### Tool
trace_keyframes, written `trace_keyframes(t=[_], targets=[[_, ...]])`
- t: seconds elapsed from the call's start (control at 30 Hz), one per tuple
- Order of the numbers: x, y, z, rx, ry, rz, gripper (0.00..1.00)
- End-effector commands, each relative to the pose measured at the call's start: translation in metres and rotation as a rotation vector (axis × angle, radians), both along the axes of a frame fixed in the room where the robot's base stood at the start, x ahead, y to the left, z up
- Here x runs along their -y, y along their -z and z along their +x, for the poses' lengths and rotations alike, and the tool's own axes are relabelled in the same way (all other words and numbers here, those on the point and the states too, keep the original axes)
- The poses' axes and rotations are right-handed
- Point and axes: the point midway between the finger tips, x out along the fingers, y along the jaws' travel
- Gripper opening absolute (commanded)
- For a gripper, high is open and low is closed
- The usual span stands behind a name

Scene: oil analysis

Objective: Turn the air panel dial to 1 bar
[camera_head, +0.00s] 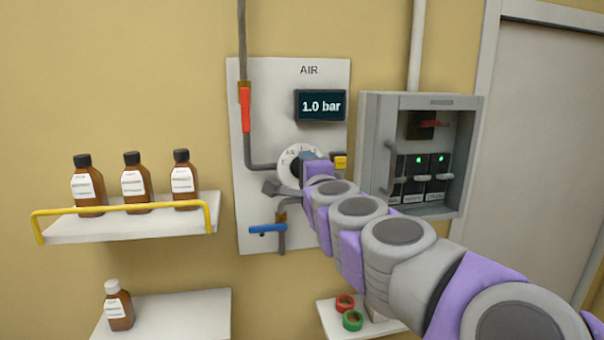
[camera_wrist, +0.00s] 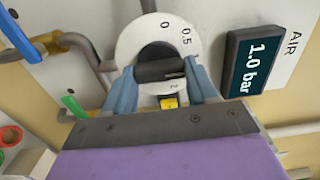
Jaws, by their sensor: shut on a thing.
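The air panel (camera_head: 270,75) is a pale plate on the wall with a dark display (camera_head: 321,106) reading 1.0 bar. The display also shows in the wrist view (camera_wrist: 257,62), turned on its side. The white round dial (camera_head: 290,157) sits below it, mostly behind my arm in the head view.
A red-handled pipe (camera_head: 245,108) and a blue valve handle (camera_head: 267,229) flank the dial. A yellow part (camera_head: 340,162) is close at its right. An open electrical box (camera_head: 370,150) stands right of the panel. A railed shelf (camera_head: 130,226) with brown bottles is at left.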

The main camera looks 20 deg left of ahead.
Motion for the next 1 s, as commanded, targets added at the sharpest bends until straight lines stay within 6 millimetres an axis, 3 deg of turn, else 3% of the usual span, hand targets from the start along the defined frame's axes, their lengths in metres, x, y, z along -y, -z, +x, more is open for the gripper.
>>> trace_keyframes(t=[0.07,0.1,0.33,0.73,1.0], targets=[[-0.002,0.009,0.001,-0.014,-0.002,-0.005,0.27],[-0.002,0.009,0.001,-0.014,-0.002,-0.004,0.61],[-0.004,0.006,0.001,-0.008,-0.001,-0.005,0.83],[-0.004,0.004,-0.007,-0.003,0.000,-0.007,0.83],[0.019,0.002,-0.037,-0.001,-0.001,-0.003,0.83]])
